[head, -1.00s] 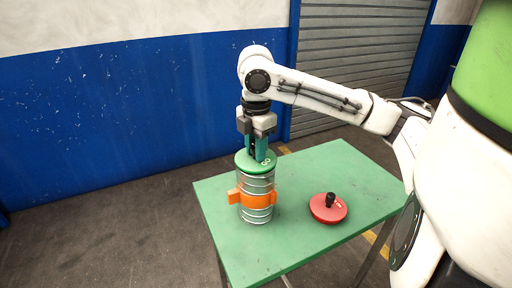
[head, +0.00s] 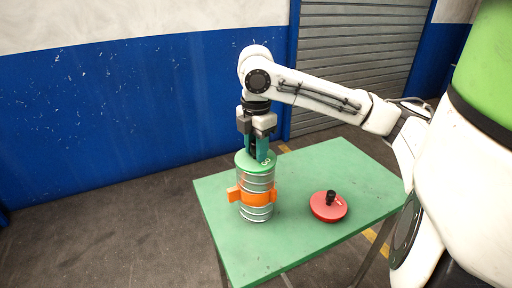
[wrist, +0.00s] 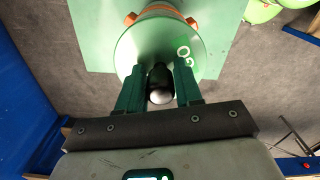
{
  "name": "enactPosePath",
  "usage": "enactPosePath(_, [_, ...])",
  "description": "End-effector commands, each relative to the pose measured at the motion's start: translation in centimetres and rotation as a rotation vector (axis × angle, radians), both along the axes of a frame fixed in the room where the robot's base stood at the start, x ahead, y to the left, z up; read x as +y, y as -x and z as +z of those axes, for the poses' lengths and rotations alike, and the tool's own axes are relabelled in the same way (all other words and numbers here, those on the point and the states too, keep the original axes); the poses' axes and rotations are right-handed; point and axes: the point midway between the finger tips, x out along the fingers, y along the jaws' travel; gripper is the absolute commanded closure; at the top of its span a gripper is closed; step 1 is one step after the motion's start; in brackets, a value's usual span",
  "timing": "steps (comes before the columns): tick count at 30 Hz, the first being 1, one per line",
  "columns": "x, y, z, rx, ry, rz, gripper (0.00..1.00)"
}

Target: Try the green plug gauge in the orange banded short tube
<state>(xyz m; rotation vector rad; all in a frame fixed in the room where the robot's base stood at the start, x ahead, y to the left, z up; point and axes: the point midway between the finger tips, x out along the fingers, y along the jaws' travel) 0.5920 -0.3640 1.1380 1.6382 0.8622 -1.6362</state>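The green plug gauge (head: 250,161) is a flat green disc with a dark knob, and "GO" lettering shows on it in the wrist view (wrist: 190,50). It lies level at the top of the short tube (head: 258,213), a ribbed silver cylinder with an orange band (head: 256,198), standing upright on the table. I cannot tell how far the disc is inside the tube mouth. My gripper (head: 258,155) points straight down, its green fingers closed on both sides of the knob (wrist: 159,84). The disc hides the tube's opening.
A red disc gauge with a black knob (head: 328,206) lies on the green table (head: 300,175), right of the tube. The table's back and right areas are bare. A blue and white wall (head: 120,120) and a grey shutter (head: 350,60) stand behind.

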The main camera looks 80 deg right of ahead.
Motion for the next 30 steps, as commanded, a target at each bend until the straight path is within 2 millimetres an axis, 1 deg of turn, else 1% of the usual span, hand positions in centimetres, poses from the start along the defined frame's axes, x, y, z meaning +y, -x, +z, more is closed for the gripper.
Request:
enactPosePath(1, [0.0, 0.0, 0.0, 0.0, 0.0, 0.0, 0.6])
enactPosePath(6, [0.0, 0.0, 0.0, 0.0, 0.0, 0.0, 0.44])
enactPosePath(7, [0.0, 0.0, 0.0, 0.0, 0.0, 0.0, 0.42])
enactPosePath(14, [0.0, 0.0, 0.0, 0.001, -0.001, 0.0, 0.42])
enactPosePath(17, [0.0, 0.0, 0.5, 0.001, 0.001, 0.0, 0.42])
enactPosePath(20, [0.0, -0.1, 1.7, -0.001, 0.002, 0.001, 0.42])
enactPosePath(30, [0.0, -0.1, 8.1, -0.002, 0.003, 0.001, 0.42])
